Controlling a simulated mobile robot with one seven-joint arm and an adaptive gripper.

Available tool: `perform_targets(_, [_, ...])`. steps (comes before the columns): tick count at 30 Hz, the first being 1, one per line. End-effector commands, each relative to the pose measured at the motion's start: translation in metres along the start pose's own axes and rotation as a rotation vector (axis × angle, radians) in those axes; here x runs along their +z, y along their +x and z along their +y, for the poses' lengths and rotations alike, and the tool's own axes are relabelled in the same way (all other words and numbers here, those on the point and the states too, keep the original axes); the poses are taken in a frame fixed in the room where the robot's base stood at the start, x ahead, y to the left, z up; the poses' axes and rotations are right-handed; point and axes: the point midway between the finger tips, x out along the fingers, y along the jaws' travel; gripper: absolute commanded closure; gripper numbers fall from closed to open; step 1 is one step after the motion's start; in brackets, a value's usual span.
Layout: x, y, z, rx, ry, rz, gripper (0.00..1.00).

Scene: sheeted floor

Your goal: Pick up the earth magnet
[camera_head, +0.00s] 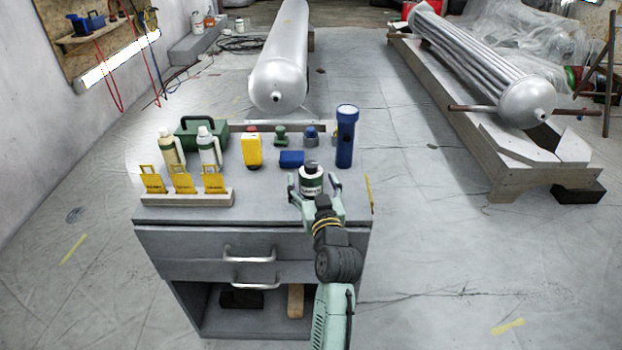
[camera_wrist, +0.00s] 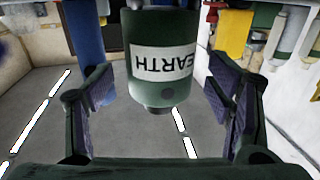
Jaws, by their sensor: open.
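The earth magnet (camera_head: 312,182) is a dark green cylinder with a white band and a dark top. It appears to stand on the grey cabinet top (camera_head: 270,206) near the front right edge. In the wrist view the magnet (camera_wrist: 162,62) shows an upside-down "EARTH" label. My gripper (camera_head: 314,186) is open, with one finger on each side of the magnet. In the wrist view the fingers of my gripper (camera_wrist: 161,100) show a visible gap to the magnet on both sides. Part of the magnet's lower side is hidden behind my gripper in the head view.
A blue flashlight (camera_head: 346,137) stands behind the magnet to the right. A blue block (camera_head: 291,159), a yellow device (camera_head: 251,151) and two bottles (camera_head: 209,148) stand further left. Yellow tags (camera_head: 183,182) sit in a pale holder. A yellow pencil-like stick (camera_head: 369,192) is at the right edge.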

Motion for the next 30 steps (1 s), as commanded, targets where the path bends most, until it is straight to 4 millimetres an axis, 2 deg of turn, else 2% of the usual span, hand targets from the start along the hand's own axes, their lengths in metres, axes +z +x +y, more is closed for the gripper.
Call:
perform_targets(1, [-0.004,0.008,0.000,-0.001,0.000,0.001,0.26])
perform_targets(5, [-0.002,0.020,0.000,0.000,-0.001,0.001,0.26])
perform_targets(13, [-0.001,0.022,0.000,0.000,0.000,0.002,0.27])
perform_targets(30, [-0.001,0.022,0.000,0.000,0.000,0.001,0.65])
